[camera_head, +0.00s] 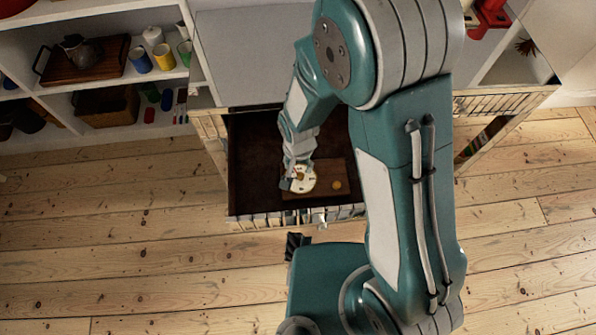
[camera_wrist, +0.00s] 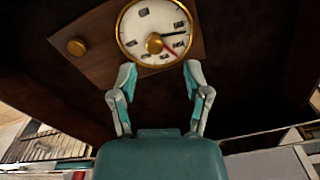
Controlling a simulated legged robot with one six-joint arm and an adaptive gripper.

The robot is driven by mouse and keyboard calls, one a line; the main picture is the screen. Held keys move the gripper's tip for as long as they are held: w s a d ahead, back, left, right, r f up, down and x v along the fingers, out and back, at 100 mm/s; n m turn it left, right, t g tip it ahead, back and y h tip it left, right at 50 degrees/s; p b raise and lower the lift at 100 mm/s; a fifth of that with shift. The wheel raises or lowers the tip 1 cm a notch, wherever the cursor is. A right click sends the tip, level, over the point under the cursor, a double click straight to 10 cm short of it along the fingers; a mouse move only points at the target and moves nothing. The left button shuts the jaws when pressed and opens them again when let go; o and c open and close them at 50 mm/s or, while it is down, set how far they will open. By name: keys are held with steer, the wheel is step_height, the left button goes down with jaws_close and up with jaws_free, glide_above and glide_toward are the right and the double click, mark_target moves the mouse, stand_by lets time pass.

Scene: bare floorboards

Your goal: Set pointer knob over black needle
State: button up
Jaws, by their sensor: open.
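A round white dial (camera_wrist: 140,30) with a brass rim and black marks sits on a wooden panel (camera_wrist: 196,12); it also shows in the head view (camera_head: 307,184). A brass pointer knob (camera_wrist: 154,44) stands at its middle. A red pointer (camera_wrist: 170,49) slants toward the lower right. A black needle (camera_wrist: 176,34) points right, apart from the red pointer. My gripper (camera_wrist: 160,73) is open and empty, its two fingertips spread just below the dial's lower rim in the wrist view. In the head view my gripper (camera_head: 291,178) partly covers the dial's left side.
A second brass knob (camera_wrist: 76,47) sits on the panel, left of the dial; it shows in the head view (camera_head: 337,184). The panel lies inside a dark open drawer (camera_head: 258,150) with raised walls around it. Shelves (camera_head: 110,95) with cups stand at left. Floorboards (camera_head: 120,240) are clear.

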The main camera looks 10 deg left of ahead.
mark_target(301, 175)
steer(key=f, duration=0.2)
steer(key=d+f, duration=0.1)
steer(key=shift+d+f, duration=0.15)
steer(key=shift+f, duration=0.2)
steer(key=shift+a+f, duration=0.2)
steer(key=shift+f, duration=0.3)
steer(key=shift+a+f, duration=0.15)
steer(key=shift+a, duration=0.2)
steer(key=shift+d, duration=0.3)
jaws_close()
